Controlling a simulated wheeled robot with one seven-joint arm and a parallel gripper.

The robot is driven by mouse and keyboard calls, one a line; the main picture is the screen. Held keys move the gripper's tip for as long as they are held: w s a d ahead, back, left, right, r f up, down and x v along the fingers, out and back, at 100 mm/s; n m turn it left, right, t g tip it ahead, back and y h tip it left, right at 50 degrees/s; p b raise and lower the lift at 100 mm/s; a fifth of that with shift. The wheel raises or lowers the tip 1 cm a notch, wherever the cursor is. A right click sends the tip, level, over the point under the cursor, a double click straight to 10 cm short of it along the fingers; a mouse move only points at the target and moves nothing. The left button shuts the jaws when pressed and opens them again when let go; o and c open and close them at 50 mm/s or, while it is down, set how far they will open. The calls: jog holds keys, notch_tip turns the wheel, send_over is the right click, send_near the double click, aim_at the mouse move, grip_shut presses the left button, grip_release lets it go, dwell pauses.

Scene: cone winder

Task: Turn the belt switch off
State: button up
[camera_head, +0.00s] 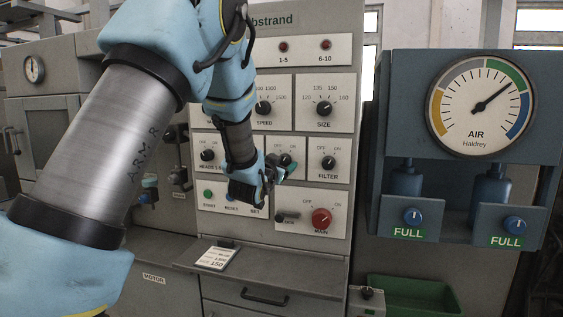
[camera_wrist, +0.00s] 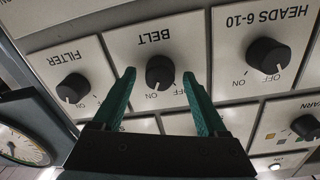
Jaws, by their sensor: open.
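The belt switch is a black round knob (camera_wrist: 160,72) on a white plate marked BELT, upside down in the wrist view. Its white pointer mark appears turned toward the ON label. My gripper (camera_wrist: 158,77) is open, with one green finger on each side of the knob. Gaps show between the fingers and the knob, and the fingertips reach about level with it in the picture. In the head view my gripper (camera_head: 275,168) is at the panel in front of the belt switch (camera_head: 286,159), which it partly covers.
The filter knob (camera_wrist: 73,88) and the heads 6-10 knob (camera_wrist: 267,56) flank the belt plate. Below in the head view are the red main switch (camera_head: 321,219) and a shelf (camera_head: 285,268). The air gauge unit (camera_head: 481,106) stands out at the right.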

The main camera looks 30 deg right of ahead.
jog(key=shift+c, duration=0.2)
grip_shut()
dwell(0.3)
jog(key=shift+b, duration=0.4)
jog(key=n+b, duration=0.1)
jog(key=b, duration=0.2)
jog(key=shift+f+n, duration=0.3)
jog(key=shift+n, duration=0.1)
jog(key=n+b, duration=0.3)
jog(key=b, duration=0.2)
jog(key=shift+b, duration=0.3)
jog(key=n+b, duration=0.4)
jog(key=shift+b, duration=0.4)
jog(key=n+b, duration=0.3)
jog(key=shift+r+t, duration=0.15)
jog(key=shift+t, duration=0.15)
jog(key=shift+r+n+b, duration=0.1)
jog(key=shift+n+b, duration=0.2)
jog(key=shift+n, duration=0.1)
